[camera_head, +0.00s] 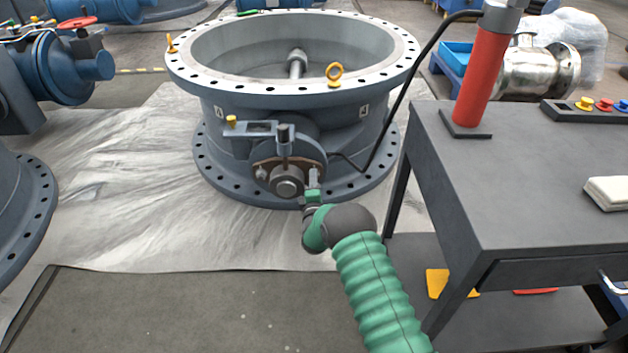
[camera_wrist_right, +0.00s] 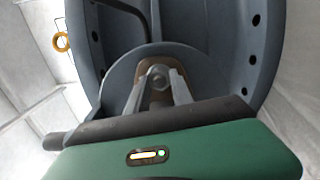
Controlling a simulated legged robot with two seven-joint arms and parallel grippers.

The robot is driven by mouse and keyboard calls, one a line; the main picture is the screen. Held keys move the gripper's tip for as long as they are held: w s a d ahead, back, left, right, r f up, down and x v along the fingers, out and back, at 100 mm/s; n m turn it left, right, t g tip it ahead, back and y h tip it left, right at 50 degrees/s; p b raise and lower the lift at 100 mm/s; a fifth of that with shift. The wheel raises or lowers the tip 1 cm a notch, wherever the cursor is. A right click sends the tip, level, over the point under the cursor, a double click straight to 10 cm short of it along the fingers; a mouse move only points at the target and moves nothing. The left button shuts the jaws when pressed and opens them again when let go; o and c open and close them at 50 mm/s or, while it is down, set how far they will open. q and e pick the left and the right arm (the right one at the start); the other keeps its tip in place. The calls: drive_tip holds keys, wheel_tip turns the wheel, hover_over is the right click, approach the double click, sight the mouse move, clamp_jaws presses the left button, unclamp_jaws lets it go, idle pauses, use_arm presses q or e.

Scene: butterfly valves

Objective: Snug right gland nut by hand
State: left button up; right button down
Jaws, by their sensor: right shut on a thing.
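A large grey butterfly valve body (camera_head: 290,125) lies flat with its bore facing up. On its near side is the gland (camera_head: 286,187), a round shaft end with a brownish flange plate behind it. The left gland nut (camera_head: 261,173) shows to the left of the shaft end. My right gripper (camera_head: 314,177) reaches to the right side of the gland. In the right wrist view its two fingers stand either side of the right gland nut (camera_wrist_right: 159,75), shut on it. In the head view the fingers hide that nut. My left gripper is not in view.
A dark work table (camera_head: 545,150) stands close on the right of my right arm, with a red cylinder (camera_head: 482,80) on it. A black hose runs from there to the valve. Blue valve equipment (camera_head: 60,70) stands at left. Floor sheeting (camera_head: 120,190) left of the valve is clear.

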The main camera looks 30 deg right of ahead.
drive_tip(key=m+p, duration=0.1)
drive_tip(key=m, duration=0.1)
drive_tip(key=m+p, duration=0.1)
drive_tip(key=m, duration=0.1)
drive_tip(key=m+p, duration=0.1)
drive_tip(key=m, duration=0.1)
drive_tip(key=shift+s+f+p, duration=0.1)
drive_tip(key=shift+f+p, duration=0.15)
drive_tip(key=shift+p, duration=0.1)
drive_tip(key=shift+f+m, duration=0.1)
drive_tip(key=shift+m, duration=0.2)
drive_tip(key=c, duration=1.2)
unclamp_jaws()
drive_tip(key=shift+o, duration=0.4)
drive_tip(key=shift+r, duration=0.25)
